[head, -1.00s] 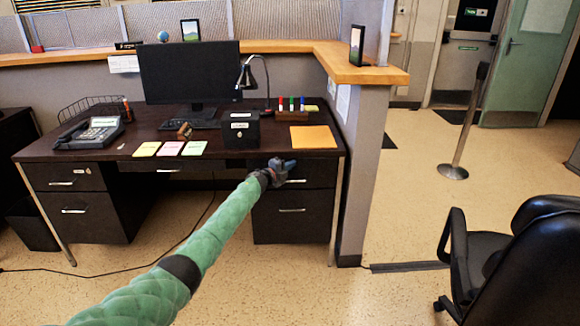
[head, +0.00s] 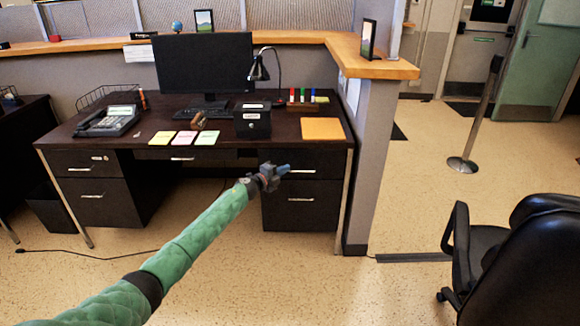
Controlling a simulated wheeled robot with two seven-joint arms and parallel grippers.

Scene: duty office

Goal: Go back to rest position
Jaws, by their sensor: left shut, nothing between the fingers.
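My left gripper (head: 280,170) reaches out in the head view on a green padded arm that comes in from the lower left. Its fingers are shut with nothing between them. It shows in front of the upper right drawer (head: 318,168) of the dark desk (head: 280,136). I cannot tell whether it touches the drawer front. The drawers look closed. My right gripper is not in view.
The desk holds a phone (head: 108,121), a monitor (head: 205,66), a black box (head: 252,121), sticky notes and an orange envelope (head: 323,129). A black office chair (head: 525,255) stands at right. A post (head: 476,115) stands behind it.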

